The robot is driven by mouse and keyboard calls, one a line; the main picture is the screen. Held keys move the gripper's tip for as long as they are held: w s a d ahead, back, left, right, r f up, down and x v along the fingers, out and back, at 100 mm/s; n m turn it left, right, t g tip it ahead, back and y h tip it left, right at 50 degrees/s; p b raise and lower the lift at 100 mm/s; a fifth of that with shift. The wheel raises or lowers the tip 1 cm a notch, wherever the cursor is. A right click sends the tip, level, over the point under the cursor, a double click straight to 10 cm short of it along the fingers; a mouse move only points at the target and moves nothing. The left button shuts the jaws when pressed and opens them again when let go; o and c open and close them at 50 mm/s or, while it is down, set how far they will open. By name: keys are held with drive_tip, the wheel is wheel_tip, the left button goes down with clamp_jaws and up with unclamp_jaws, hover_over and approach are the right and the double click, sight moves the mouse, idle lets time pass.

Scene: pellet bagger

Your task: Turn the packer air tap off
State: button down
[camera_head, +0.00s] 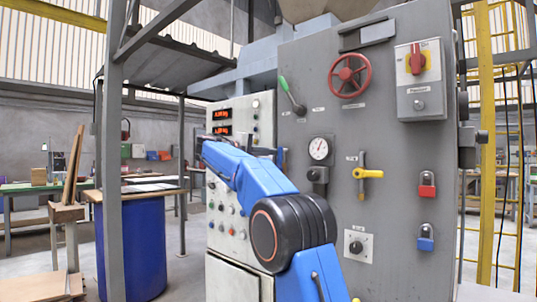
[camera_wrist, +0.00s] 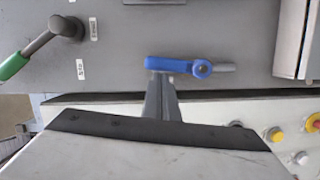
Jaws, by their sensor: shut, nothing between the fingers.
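A tap with a blue lever handle (camera_wrist: 172,65) is on the grey panel in the wrist view. Its handle lies sideways there, in line with a grey stub on its right. In the head view the blue handle (camera_head: 281,156) stands roughly upright, partly hidden by my arm. A second tap with a yellow handle (camera_head: 369,173) points right on the panel. The labels are too small to read, so I cannot tell which is the packer air tap. My gripper (camera_wrist: 161,82) is shut and empty, its tips at the blue handle's pivot-far end; contact is unclear.
A green-handled lever (camera_wrist: 36,50) sits left of the blue tap in the wrist view. The panel also holds a gauge (camera_head: 319,149), a red handwheel (camera_head: 349,76), a rotary switch (camera_head: 417,60) and padlocks (camera_head: 427,187). The white console (camera_head: 240,108) stands close by.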

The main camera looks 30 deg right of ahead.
sight(280, 152)
drive_tip(key=s+m, duration=0.1)
drive_tip(key=m, duration=0.1)
drive_tip(key=s+d+m+y, duration=0.1)
drive_tip(key=shift+s+r+m+t, duration=0.25)
drive_tip(key=shift+s+m+t, duration=0.05)
drive_tip(key=shift+m, duration=0.1)
drive_tip(key=m, duration=0.1)
drive_tip(key=s+m, duration=0.1)
drive_tip(key=s+m+y, duration=0.1)
drive_tip(key=shift+s+d+f+t, duration=0.1)
drive_tip(key=shift+d+f+t, duration=0.15)
drive_tip(key=shift+d+t, duration=0.1)
drive_tip(key=s+f+m, duration=0.1)
drive_tip(key=m, duration=0.1)
drive_tip(key=s+d+f+m+t, duration=0.1)
drive_tip(key=m, duration=0.1)
drive_tip(key=s+f+m+y, duration=0.1)
drive_tip(key=shift+s+d+f+m+t, duration=0.2)
drive_tip(key=shift+f+m+t, duration=0.1)
drive_tip(key=shift+m, duration=0.1)
drive_tip(key=shift+f, duration=0.1)
